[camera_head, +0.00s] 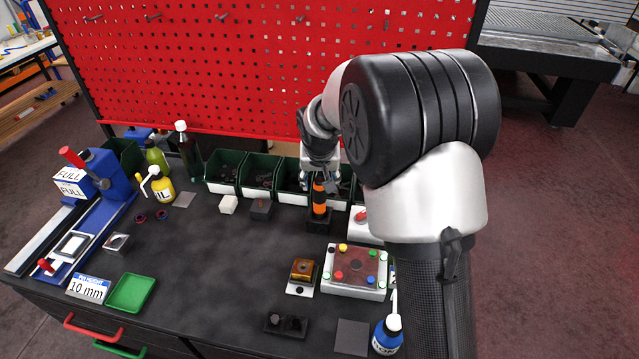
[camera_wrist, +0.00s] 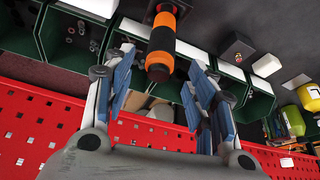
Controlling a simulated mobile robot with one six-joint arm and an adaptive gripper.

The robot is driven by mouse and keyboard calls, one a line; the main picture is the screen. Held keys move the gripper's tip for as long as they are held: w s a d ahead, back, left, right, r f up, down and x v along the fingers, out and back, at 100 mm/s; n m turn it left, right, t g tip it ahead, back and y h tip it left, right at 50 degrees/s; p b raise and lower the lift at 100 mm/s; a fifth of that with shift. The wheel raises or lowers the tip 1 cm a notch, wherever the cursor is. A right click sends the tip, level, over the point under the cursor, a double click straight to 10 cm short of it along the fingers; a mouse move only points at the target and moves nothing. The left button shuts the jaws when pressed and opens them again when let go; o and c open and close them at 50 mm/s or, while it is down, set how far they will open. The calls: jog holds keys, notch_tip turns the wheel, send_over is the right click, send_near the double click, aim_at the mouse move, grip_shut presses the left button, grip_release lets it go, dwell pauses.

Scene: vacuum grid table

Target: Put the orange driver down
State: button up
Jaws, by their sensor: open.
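The orange driver (camera_head: 319,198), with black bands, stands upright in a small black block (camera_head: 320,222) near the back of the dark table. In the wrist view the driver (camera_wrist: 163,40) shows its orange and black handle, and its handle end lies between my fingertips. My gripper (camera_head: 322,181) is at the top of the driver. It also shows in the wrist view (camera_wrist: 163,72), with its blue-padded fingers spread apart and gaps on both sides of the handle. The driver's lower end is hidden in the block.
Green bins (camera_head: 260,172) stand in a row behind the driver, before a red pegboard (camera_head: 250,70). A white block (camera_head: 228,204) and a dark block (camera_head: 261,209) are to the left. A button box (camera_head: 355,290) is in front. The table's middle left is clear.

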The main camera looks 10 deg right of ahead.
jog(key=shift+v, duration=1)
jog(key=s+d+r, duration=0.1)
jog(key=s+r, duration=1.1)
jog(key=s, duration=0.4)
jog(key=s+n, duration=0.2)
jog(key=s, duration=1.9)
jog(key=shift+a+r+y, duration=0.2)
jog(key=shift+r+y, duration=0.1)
jog(key=shift+y, duration=0.1)
